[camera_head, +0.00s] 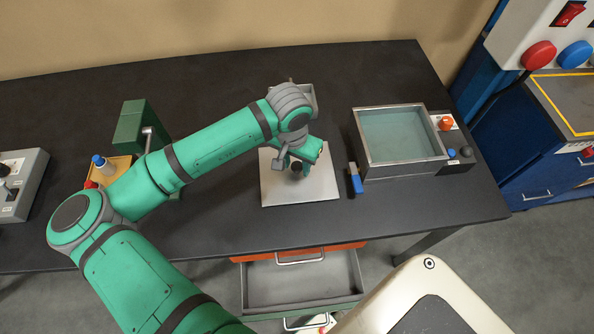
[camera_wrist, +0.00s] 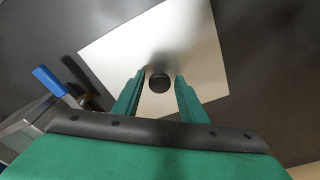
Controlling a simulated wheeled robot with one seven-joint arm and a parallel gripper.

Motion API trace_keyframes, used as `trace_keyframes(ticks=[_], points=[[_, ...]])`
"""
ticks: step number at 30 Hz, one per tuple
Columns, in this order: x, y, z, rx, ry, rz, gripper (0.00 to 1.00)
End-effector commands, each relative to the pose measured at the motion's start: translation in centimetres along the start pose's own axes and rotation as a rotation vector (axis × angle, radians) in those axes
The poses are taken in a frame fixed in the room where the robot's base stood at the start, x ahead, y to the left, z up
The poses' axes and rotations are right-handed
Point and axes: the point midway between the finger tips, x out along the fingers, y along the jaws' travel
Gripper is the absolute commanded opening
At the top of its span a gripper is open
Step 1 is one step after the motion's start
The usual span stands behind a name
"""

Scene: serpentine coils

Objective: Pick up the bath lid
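The bath lid (camera_head: 322,186) is a pale grey square plate with a dark round knob (camera_wrist: 160,83). It lies on the black table, left of the water bath (camera_head: 400,140), and its plate fills the middle of the wrist view (camera_wrist: 205,45). My gripper (camera_head: 298,168) is over the lid and partly hides the knob in the head view. In the wrist view my gripper (camera_wrist: 160,76) is open, with one green finger on each side of the knob and a gap on both sides. I cannot tell how far down the fingers reach.
A blue-and-black pen-like tool (camera_head: 355,181) lies between lid and bath; its blue part also shows in the wrist view (camera_wrist: 50,80). An open drawer (camera_head: 300,282) juts out below the table's front edge.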

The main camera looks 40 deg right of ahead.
Motion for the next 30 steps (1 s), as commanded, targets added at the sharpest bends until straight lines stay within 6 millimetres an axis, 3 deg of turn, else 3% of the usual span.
trace_keyframes(ticks=[1,4,17,23,30], points=[[0.0,0.1,-0.1,0.001,0.000,0.000,0.24],[0.0,0.1,-0.1,0.001,0.000,0.001,0.01],[-0.6,0.1,-0.1,0.001,0.001,0.001,0.00],[-3.4,0.1,-0.5,0.002,0.003,0.001,0.00],[-8.7,4.2,0.8,0.007,0.004,0.000,0.00]])
